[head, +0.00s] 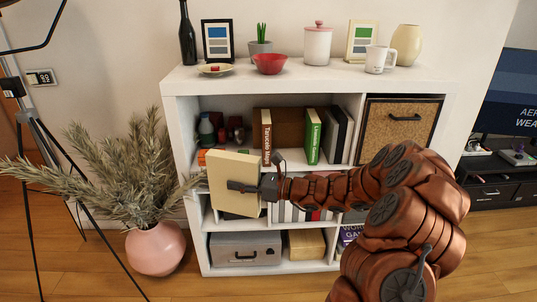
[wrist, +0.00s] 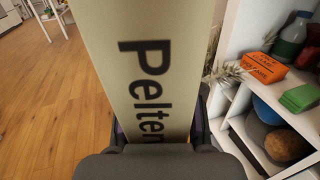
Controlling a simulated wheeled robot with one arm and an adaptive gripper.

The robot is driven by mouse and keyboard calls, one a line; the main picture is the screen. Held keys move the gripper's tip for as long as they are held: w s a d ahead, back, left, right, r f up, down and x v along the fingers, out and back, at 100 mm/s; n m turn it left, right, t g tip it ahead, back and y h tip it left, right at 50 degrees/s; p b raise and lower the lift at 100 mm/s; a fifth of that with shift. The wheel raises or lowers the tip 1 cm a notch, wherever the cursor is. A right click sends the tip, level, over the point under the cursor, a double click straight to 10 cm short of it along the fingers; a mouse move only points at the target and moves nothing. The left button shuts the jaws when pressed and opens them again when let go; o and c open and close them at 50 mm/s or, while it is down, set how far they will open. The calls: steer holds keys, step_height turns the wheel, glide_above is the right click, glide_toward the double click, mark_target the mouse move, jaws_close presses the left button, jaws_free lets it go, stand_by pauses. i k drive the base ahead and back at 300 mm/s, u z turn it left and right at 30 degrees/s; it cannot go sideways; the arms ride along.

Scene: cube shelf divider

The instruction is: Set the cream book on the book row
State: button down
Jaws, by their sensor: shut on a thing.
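The cream book (head: 231,168) is held upright in front of the left part of the white shelf, slightly tilted. My gripper (head: 243,187) is shut on it from the right. In the wrist view the cream book (wrist: 150,40) fills the middle, with "Pelten" lettering on its face. In the upper left compartment, a red-brown book (head: 266,136), a green book (head: 313,137) and dark and white books (head: 341,135) stand upright, with a gap between the first two. A row of mostly pale books (head: 290,212) stands in the compartment below, partly hidden by my arm.
An orange box (wrist: 263,67) and a green block (wrist: 298,97) are near the book. A pink vase (head: 155,248) with a bushy plant stands left.

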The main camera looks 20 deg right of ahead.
mark_target(288, 157)
steer(key=u, duration=2.05)
steer(key=i, duration=1.7)
steer(key=z, duration=3.1)
steer(key=i, duration=1)
steer(key=z, duration=0.05)
